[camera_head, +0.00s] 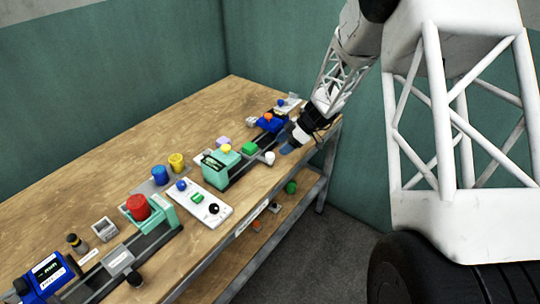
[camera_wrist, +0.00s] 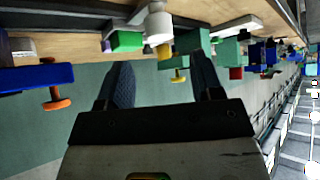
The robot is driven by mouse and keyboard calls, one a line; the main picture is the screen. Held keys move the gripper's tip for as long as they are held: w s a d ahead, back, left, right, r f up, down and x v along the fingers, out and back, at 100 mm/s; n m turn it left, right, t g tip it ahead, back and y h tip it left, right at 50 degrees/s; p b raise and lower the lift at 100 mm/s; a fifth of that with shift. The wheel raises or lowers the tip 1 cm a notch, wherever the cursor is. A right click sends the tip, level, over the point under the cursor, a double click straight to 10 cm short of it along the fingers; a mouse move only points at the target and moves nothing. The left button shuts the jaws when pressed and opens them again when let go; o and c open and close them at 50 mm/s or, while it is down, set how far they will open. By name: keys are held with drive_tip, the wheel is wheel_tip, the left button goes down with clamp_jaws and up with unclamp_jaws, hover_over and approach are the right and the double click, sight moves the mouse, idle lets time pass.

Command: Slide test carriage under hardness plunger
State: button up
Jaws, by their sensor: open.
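My gripper (camera_head: 286,144) is open at the table's right edge, close to a white round knob (camera_head: 269,157). In the wrist view, its two dark fingers are apart (camera_wrist: 162,72), with the white knob (camera_wrist: 157,24) beyond the gap and nothing visibly held. The knob is at the near end of a dark rail carrying a green block (camera_head: 249,148), perhaps the test carriage. A green press (camera_head: 217,166) with a yellow knob (camera_head: 226,148) stands at the rail's other end. The block is apart from the press. The plunger's tip cannot be made out.
A blue press with an orange knob (camera_head: 268,117) stands close behind my gripper. A white control panel (camera_head: 199,202) lies left of the green press. Another press with a red knob (camera_head: 137,206) and a blue device (camera_head: 45,278) are farther left. The table's back left is clear.

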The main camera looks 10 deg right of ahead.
sight(271, 154)
drive_tip(key=shift+x, duration=3.45)
drive_tip(key=shift+w+d, duration=0.1)
clamp_jaws()
